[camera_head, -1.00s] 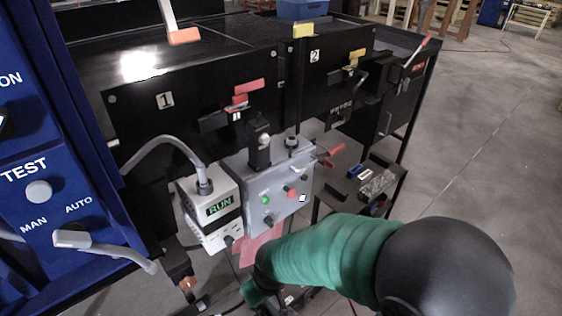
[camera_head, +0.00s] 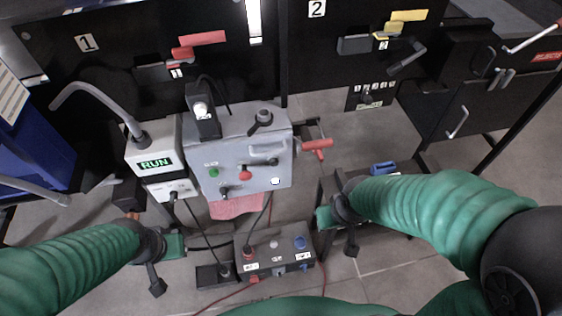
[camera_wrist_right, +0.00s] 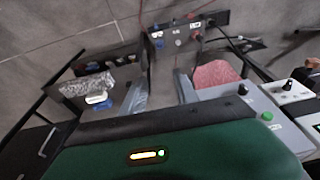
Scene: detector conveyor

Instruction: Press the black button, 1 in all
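I cannot tell which black control is the black button. The box also shows at the right of the right wrist view (camera_wrist_right: 245,110). My left gripper (camera_head: 170,262) is at lower left, below the RUN box and apart from the grey box. My right gripper (camera_head: 335,230) is right of and below the grey box, apart from it.
The white RUN box (camera_head: 155,160) stands left of the grey box. A low dark box (camera_head: 272,268) with coloured knobs and cables sits below. Red-handled levers (camera_head: 315,145) jut out at the grey box's right. Black panels 1 (camera_head: 115,60) and 2 (camera_head: 335,45) rise behind.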

